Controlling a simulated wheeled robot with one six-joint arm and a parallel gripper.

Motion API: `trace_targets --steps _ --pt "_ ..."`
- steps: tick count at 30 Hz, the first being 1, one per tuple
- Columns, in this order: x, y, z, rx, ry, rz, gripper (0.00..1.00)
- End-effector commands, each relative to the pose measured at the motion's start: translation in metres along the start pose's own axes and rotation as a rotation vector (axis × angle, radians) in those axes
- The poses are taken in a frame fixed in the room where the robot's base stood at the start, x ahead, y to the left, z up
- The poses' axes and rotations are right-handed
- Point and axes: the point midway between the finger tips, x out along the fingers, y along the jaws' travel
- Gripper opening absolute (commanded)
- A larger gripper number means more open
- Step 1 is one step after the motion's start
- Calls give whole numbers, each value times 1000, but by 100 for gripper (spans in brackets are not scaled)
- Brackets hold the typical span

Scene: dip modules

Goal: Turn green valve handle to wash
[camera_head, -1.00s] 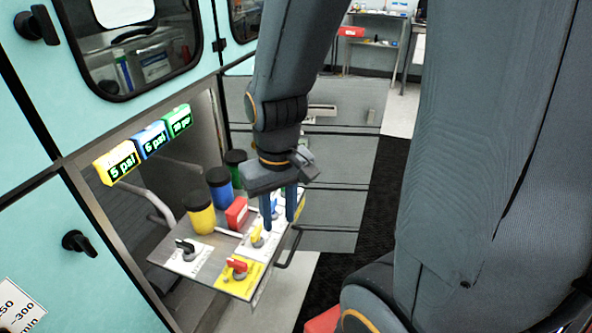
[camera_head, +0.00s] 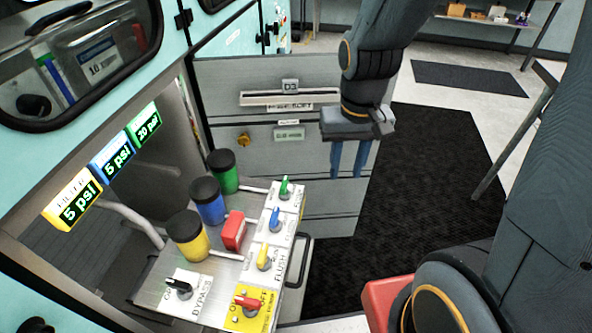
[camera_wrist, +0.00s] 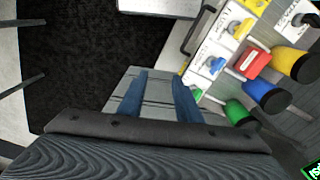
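The green valve handle (camera_head: 284,187) stands on a white label plate at the far end of the row of valves on the metal shelf. The writing on its plate is too small to read. It also shows in the wrist view (camera_wrist: 198,94), close beside one finger. My gripper (camera_head: 348,176) is to the right of the green handle in the head view, apart from it. Its two blue fingers point down with a gap between them. The gripper is open and empty, and the fingers show in the wrist view too (camera_wrist: 160,85).
Blue (camera_head: 275,218), yellow (camera_head: 263,256) and red (camera_head: 247,303) handles line the shelf, with a black one (camera_head: 179,287) at left. Capped canisters (camera_head: 208,203) and a red block (camera_head: 233,231) stand behind. A rail (camera_head: 300,262) edges the shelf. Grey drawers (camera_head: 270,95) stand beyond.

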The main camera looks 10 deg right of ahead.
Motion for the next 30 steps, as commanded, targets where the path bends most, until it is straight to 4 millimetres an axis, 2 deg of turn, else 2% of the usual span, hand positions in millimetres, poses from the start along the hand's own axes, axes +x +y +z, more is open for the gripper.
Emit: trace_targets --steps 6,12,15,19,23,30 --pt "25 -56 -60 125 -27 2 31" --pt "57 -104 -94 233 -40 8 31" --pt "69 -120 -102 268 -44 10 31" --pt "78 -130 -108 293 -45 12 31" --pt "87 -131 -108 299 -47 13 31" --pt "119 -130 -106 298 -48 14 31"
